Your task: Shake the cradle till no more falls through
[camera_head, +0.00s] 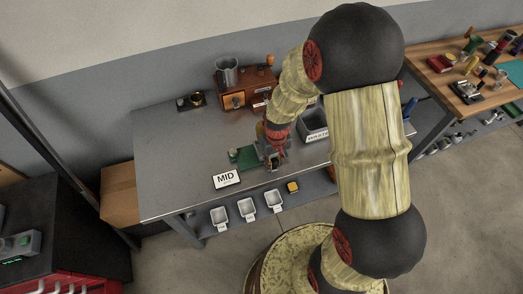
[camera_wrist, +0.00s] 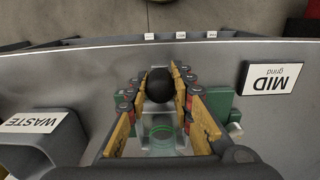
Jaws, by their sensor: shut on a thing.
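My gripper (camera_head: 273,158) is low over the grey metal bench, with its arm reaching down from the upper right. In the wrist view the two yellow-and-red fingers of my gripper (camera_wrist: 160,98) stand on either side of a black round knob (camera_wrist: 160,84) and are shut on it. The knob seems to belong to the cradle. A green base (camera_wrist: 222,104) shows under and beside the fingers, and its green plate (camera_head: 246,158) shows left of my gripper in the head view. A clear round part lies between the fingers. Any loose material there is too small to make out.
A "MID grind" sign (camera_wrist: 275,78) lies near the bench's front edge. A grey WASTE bin (camera_head: 314,134) stands close on the gripper's other side. A wooden drawer box (camera_head: 240,94) and metal cup (camera_head: 227,72) stand behind. Several white trays (camera_head: 247,206) sit below.

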